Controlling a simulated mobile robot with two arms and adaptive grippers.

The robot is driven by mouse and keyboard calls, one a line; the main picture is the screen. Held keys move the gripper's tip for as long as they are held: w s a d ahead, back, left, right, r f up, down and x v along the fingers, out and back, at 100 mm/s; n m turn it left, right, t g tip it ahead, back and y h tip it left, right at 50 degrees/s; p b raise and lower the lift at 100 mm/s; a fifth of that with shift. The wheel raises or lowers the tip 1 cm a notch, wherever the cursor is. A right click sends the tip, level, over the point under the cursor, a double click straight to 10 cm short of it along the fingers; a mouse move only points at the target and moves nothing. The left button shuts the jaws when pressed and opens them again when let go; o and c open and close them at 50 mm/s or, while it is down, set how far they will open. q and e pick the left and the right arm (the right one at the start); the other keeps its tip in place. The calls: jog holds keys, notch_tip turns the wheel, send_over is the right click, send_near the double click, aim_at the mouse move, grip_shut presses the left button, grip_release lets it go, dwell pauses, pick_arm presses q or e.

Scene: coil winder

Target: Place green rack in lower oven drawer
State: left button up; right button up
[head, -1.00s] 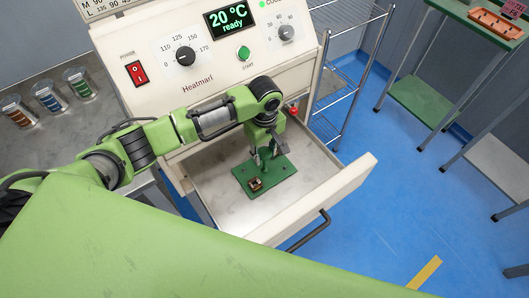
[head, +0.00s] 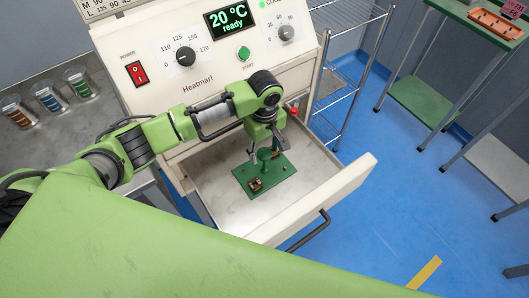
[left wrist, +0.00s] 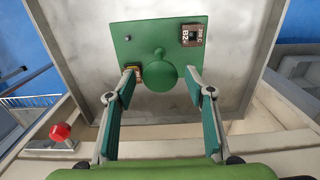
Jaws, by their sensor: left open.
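The green rack (head: 277,181) lies flat on the floor of the pulled-out lower oven drawer (head: 325,200). It is a green plate with a round-topped green knob (left wrist: 160,72) standing on it. A small brown block (left wrist: 192,35) marked B2 sits near one corner, and a second, yellow-edged block is partly hidden by a finger. My left gripper (head: 264,147) is above the rack, pointing down. In the left wrist view its fingers are spread, one on each side of the knob, with gaps to it. My right gripper is not in view.
The oven (head: 205,70) front with dials and a 20 °C display rises behind the drawer. Colored sample jars (head: 47,95) stand on a metal counter at left. A wire shelf (head: 345,60) and a green table (head: 470,25) stand at right. Blue floor is clear.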

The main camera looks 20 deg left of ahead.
pick_arm(q)
notch_tip(320, 180, up, 10)
dwell(0.3)
dwell(0.5)
